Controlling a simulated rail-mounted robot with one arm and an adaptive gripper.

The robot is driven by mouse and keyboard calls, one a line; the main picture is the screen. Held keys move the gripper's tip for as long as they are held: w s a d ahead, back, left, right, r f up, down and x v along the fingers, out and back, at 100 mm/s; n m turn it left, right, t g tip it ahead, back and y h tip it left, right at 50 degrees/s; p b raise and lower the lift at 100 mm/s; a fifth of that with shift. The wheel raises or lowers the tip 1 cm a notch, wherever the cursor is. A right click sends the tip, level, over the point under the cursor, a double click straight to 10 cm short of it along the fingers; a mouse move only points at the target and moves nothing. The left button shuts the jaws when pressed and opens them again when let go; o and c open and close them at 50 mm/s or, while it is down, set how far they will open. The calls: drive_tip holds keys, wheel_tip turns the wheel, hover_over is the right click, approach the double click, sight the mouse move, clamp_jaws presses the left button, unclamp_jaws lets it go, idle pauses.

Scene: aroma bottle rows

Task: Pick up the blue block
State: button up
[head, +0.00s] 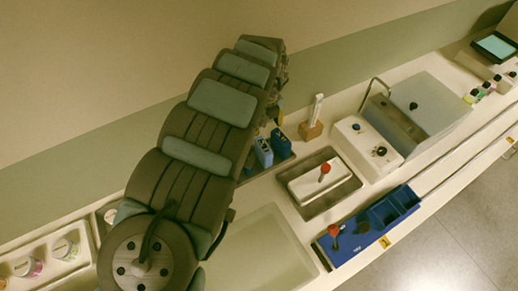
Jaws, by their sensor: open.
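Blue upright blocks stand in a dark holder on the counter, just right of my arm: one (263,153) is nearer and another (280,145) is just behind it. My arm covers the left part of this group. I cannot tell which one is the task's blue block. My gripper (275,107) is at the far end of the arm, above and behind these blocks, partly hidden by the arm links. It is open, and no blue block shows between its fingers.
A wooden stand with a white upright piece (313,118) is right of the blocks. A recessed bin with a white red-knobbed lid (307,187), a blue tray (345,245) and a white device (362,150) stand further right. An empty pale basin (258,255) lies in front.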

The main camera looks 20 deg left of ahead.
sight(264, 145)
drive_tip(key=shift+s+a+f, duration=0.3)
drive_tip(key=shift+a+f, duration=0.1)
drive_tip(key=shift+f, duration=0.1)
wheel_tip(264, 145, down, 11)
drive_tip(key=shift+d+f+b, duration=0.1)
drive_tip(key=shift+f+b, duration=0.05)
drive_tip(key=shift+b, duration=0.9)
drive_tip(key=f, duration=0.4)
drive_tip(key=shift+s+d+f+b, duration=0.15)
drive_tip(key=shift+s+f+b, duration=0.05)
drive_tip(key=shift+b, duration=0.2)
drive_tip(key=shift+f, duration=0.35)
clamp_jaws()
